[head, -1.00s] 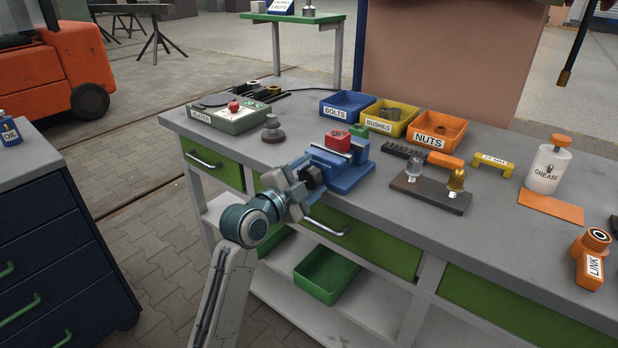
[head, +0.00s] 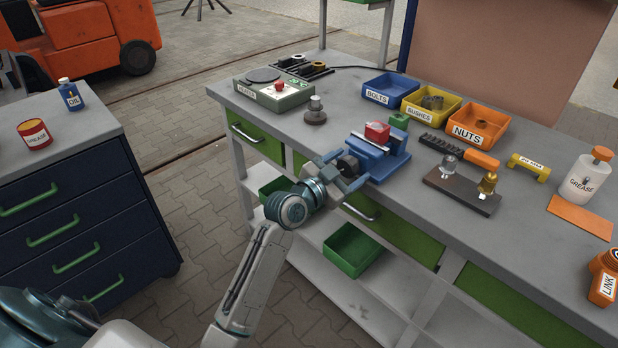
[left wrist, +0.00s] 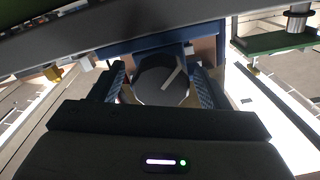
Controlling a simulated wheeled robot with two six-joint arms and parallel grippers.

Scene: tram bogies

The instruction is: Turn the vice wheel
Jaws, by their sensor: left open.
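The blue vice (head: 385,160) stands at the front edge of the grey workbench, with a red block (head: 377,132) at its jaws. Its dark round wheel (head: 347,163) faces out over the bench edge. My left gripper (head: 346,169) is open at the wheel, one finger on each side of it. In the left wrist view the wheel (left wrist: 160,85) sits between the two blue fingers (left wrist: 160,90), with a pale line across its face. I cannot tell whether the fingers touch it. My right gripper is not in view.
A heater box (head: 273,92) and a small round-based metal part (head: 316,112) stand left of the vice. Bolts (head: 390,89), bushes (head: 431,104) and nuts (head: 479,126) bins stand behind it. A dark block with two fittings (head: 461,193) lies to the right. A blue drawer cabinet (head: 70,190) stands left.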

